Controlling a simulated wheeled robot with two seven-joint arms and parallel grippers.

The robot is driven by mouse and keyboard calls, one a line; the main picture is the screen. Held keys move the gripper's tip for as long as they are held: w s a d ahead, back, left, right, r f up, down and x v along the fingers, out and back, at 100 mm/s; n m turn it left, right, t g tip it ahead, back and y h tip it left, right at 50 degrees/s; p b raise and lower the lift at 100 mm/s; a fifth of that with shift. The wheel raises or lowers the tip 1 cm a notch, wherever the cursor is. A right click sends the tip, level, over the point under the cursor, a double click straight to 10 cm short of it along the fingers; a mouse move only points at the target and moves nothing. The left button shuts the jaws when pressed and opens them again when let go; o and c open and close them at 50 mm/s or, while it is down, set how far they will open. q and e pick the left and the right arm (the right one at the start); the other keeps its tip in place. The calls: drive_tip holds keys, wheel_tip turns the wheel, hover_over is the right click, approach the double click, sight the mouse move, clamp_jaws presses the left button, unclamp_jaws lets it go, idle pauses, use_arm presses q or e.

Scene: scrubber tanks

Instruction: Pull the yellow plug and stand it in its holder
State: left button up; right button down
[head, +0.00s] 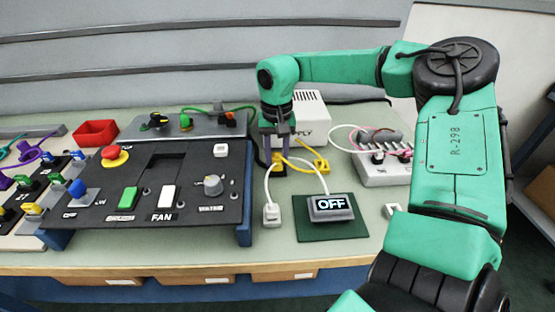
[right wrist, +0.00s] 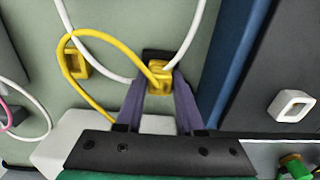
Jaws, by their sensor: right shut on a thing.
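The yellow plug (right wrist: 160,76) is between the two purple-grey fingers of my right gripper (right wrist: 158,95), which is shut on it. Its tip end is at a small black block (right wrist: 153,56); I cannot tell whether it is still inserted there. A yellow cable (right wrist: 92,35) loops from the plug to the left in the right wrist view. A yellow square block with a dark middle (right wrist: 77,62), possibly the holder, lies beside that loop. In the head view my right gripper (head: 277,150) points down at the bench, and the yellow block (head: 321,166) is to its right. My left gripper is not in view.
The black switch panel (head: 165,205) is close to the left of the gripper. A white supply box (head: 308,108) is behind it. An OFF display (head: 331,207) on a green mat (head: 318,232) and a white plug (head: 271,214) are in front. A grey socket strip (head: 382,172) is to the right.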

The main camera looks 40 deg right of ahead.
sight(277, 155)
idle(0.6)
unclamp_jaws()
wheel_tip(277, 155, up, 15)
drive_tip(key=shift+f, duration=0.2)
drive_tip(key=shift+p, duration=0.3)
